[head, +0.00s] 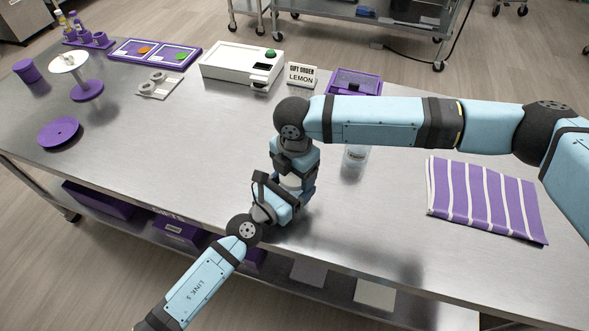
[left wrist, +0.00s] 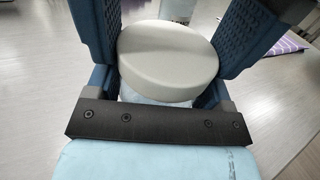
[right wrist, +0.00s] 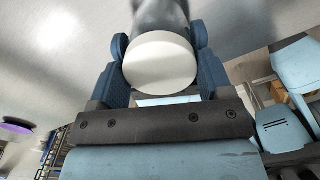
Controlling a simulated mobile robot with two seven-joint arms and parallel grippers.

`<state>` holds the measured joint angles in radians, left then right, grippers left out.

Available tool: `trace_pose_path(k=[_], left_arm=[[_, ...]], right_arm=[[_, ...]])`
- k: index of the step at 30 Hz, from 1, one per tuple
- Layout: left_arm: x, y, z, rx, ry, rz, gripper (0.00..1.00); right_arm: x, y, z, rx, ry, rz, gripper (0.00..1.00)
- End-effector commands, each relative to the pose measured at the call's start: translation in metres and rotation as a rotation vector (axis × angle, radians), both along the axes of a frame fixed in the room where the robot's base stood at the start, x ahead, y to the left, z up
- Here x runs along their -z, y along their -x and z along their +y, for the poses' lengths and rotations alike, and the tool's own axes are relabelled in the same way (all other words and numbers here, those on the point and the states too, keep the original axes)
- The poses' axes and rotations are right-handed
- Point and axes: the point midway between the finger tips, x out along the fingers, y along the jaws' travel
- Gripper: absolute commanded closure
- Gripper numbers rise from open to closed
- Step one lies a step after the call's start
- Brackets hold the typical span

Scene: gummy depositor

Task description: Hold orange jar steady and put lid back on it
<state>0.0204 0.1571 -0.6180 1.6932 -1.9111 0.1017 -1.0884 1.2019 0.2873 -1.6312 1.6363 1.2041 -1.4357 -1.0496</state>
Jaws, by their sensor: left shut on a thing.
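The lid (left wrist: 170,62) is a thick pale disc. In the left wrist view it lies over the jar's mouth, and a sliver of the pale, clear jar (left wrist: 150,97) shows below it. I cannot tell whether lid and jar touch. My left gripper (head: 283,203) comes in from the front left, low over the table, and is shut on the jar. My right gripper (head: 293,180) comes from above, its fingers on both sides of the lid, which also shows in the right wrist view (right wrist: 160,63); they appear to press its rim. The arms hide most of the jar.
A purple striped cloth (head: 485,198) lies at the right. A white machine (head: 240,66), a LEMON sign (head: 302,75) and a purple tray (head: 357,82) stand at the back. The table's left middle is clear.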

Motion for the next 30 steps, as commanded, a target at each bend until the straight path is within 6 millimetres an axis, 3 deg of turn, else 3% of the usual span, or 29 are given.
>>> trace_pose_path(k=[1, 3, 4, 9, 16, 24, 25, 28, 30], left_arm=[[-0.0001, 0.0, 0.0, 0.0, 0.0, 0.0, 0.91], [-0.0001, 0.0, 0.0, 0.0, 0.0, 0.0, 0.91], [-0.0001, 0.0, 0.0, 0.0, 0.0, 0.0, 0.91], [0.0, 0.0, 0.0, 0.0, 0.0, 0.0, 0.91], [-0.0001, 0.0001, -0.0001, 0.0, 0.0, 0.0, 0.91], [0.0, 0.0, 0.0, 0.0, 0.0, 0.0, 0.91], [0.0, 0.0, 0.0, 0.0, 0.0, 0.0, 0.91], [-0.0001, -0.0001, -0.0001, 0.0, 0.0, 0.0, 0.91], [-0.0001, -0.0001, -0.0001, 0.0, 0.0, 0.0, 0.91]], right_arm=[[-0.0001, 0.0001, 0.0001, 0.0, 0.0, 0.0, 0.4], [-0.0001, 0.0001, 0.0001, 0.0, 0.0, 0.0, 0.56], [-0.0001, 0.0002, 0.0001, 0.0, 0.0, 0.0, 0.56], [0.0001, 0.0004, 0.0002, 0.025, -0.001, 0.001, 0.57], [0.0003, 0.0006, 0.0002, 0.265, 0.0, 0.001, 0.57], [0.0001, 0.0003, 0.0001, 0.284, 0.0, 0.0, 0.57], [0.0, 0.0003, 0.0001, 0.284, 0.0, 0.0, 0.26], [0.0, 0.0003, 0.0001, 0.283, 0.0, 0.0, 0.03], [0.0, 0.0002, 0.0001, 0.283, 0.0, 0.0, 0.03]])
